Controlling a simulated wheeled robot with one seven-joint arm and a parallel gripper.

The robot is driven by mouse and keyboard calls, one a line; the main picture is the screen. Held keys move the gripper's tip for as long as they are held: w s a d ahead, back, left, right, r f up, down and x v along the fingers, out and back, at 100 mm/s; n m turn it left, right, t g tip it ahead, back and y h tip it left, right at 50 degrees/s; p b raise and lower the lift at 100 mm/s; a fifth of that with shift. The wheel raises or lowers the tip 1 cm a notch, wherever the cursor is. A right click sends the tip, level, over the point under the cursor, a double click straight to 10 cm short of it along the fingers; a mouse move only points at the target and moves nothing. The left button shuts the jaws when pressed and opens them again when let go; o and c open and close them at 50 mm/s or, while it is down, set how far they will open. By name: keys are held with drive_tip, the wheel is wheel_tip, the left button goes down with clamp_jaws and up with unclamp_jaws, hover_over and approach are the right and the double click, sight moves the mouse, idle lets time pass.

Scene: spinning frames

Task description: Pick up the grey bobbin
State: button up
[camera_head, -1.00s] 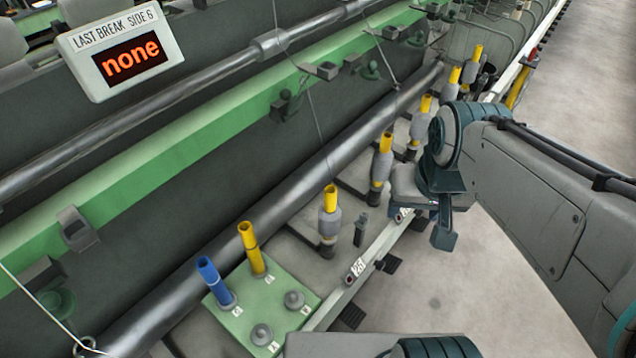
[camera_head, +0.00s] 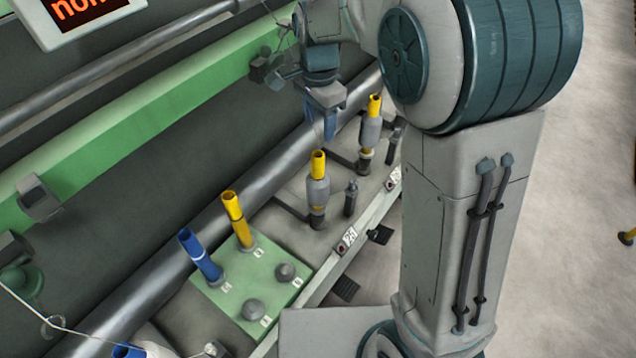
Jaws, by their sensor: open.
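Two grey-wound bobbins on yellow tubes stand upright on the machine rail: a nearer one (camera_head: 318,190) in the middle and a farther one (camera_head: 370,132) to its right. I cannot tell which one the task means. My gripper (camera_head: 321,132) points down above and behind them, left of the farther bobbin and higher in the picture than the nearer one. It is open, with blue fingers, and holds nothing that I can see. It appears apart from both bobbins.
A green plate (camera_head: 222,297) bears a blue tube (camera_head: 201,256), a bare yellow tube (camera_head: 238,222) and two grey knobs. A long dark roller (camera_head: 172,255) runs behind. A short dark peg (camera_head: 351,198) stands beside the nearer bobbin. My arm hides the rail's far part.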

sight(318, 154)
wheel_tip(318, 154, down, 7)
drive_tip(key=shift+r, duration=0.15)
drive_tip(key=shift+s+a+f+p, duration=0.1)
drive_tip(key=shift+s+f+p, duration=0.1)
drive_tip(key=shift+f, duration=1.15)
drive_tip(key=shift+s+a+f+p, duration=0.1)
drive_tip(key=shift+s+f+p, duration=0.1)
drive_tip(key=shift+f, duration=1.15)
clamp_jaws()
